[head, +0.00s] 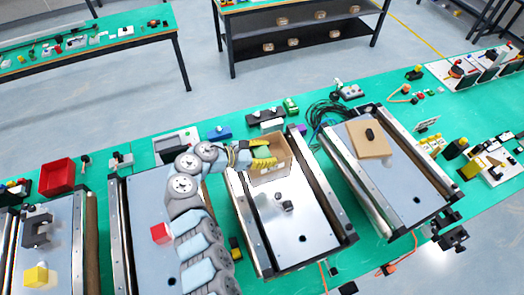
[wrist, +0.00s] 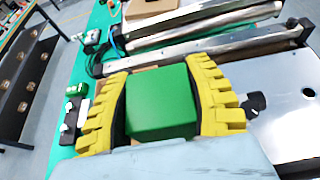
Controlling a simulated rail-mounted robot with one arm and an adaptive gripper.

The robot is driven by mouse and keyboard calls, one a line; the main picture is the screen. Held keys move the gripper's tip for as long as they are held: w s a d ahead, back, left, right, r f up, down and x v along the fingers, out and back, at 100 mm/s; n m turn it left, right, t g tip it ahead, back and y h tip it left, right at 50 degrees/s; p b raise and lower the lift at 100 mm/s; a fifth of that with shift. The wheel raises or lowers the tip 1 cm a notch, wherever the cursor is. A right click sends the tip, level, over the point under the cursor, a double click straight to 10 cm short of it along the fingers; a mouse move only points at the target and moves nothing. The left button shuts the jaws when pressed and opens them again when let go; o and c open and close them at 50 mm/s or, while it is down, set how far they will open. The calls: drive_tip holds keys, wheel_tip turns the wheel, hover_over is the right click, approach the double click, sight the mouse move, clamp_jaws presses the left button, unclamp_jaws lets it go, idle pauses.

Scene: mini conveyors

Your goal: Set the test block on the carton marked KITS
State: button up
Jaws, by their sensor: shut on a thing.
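My gripper (head: 262,153) is at the open brown carton (head: 270,176) on the middle conveyor, in the head view. In the wrist view its yellow ribbed fingers (wrist: 160,92) are shut on a green block (wrist: 160,110), one on each side. A flat brown carton (head: 362,149) lies on the right conveyor with a small dark thing on top. I cannot read a KITS marking on either carton.
A dark knob-like part (head: 287,206) lies on the middle conveyor's plate. A red block (head: 160,233) is on the conveyor to the left; a yellow block (head: 36,276) and a grey bracket (head: 36,230) are farther left. A red bin (head: 57,177) stands on the green table.

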sight(265, 149)
drive_tip(key=shift+w+a+f, duration=0.25)
drive_tip(key=shift+w+f, duration=0.1)
drive_tip(key=shift+w, duration=0.25)
drive_tip(key=w+f+b, duration=0.1)
drive_tip(key=b, duration=0.1)
drive_tip(key=w+b, duration=0.1)
drive_tip(key=b, duration=0.1)
drive_tip(key=shift+w+a+f, duration=0.15)
drive_tip(key=shift+a+f, duration=0.05)
drive_tip(key=shift+f, duration=0.15)
drive_tip(key=w+f+b, duration=0.1)
drive_tip(key=b, duration=0.3)
drive_tip(key=w+f+b, duration=0.1)
drive_tip(key=f+b, duration=0.1)
drive_tip(key=b, duration=0.2)
drive_tip(key=w+f+b, duration=0.1)
drive_tip(key=w+b, duration=0.1)
drive_tip(key=b, duration=0.2)
drive_tip(key=shift+a+f, duration=0.2)
drive_tip(key=shift+a, duration=0.15)
drive_tip(key=f+b, duration=0.1)
drive_tip(key=b, duration=0.2)
drive_tip(key=shift+w, duration=0.3)
wheel_tip(265, 149, down, 3)
drive_tip(key=b, duration=0.4)
drive_tip(key=shift+a+r, duration=0.1)
drive_tip(key=shift+f, duration=0.5)
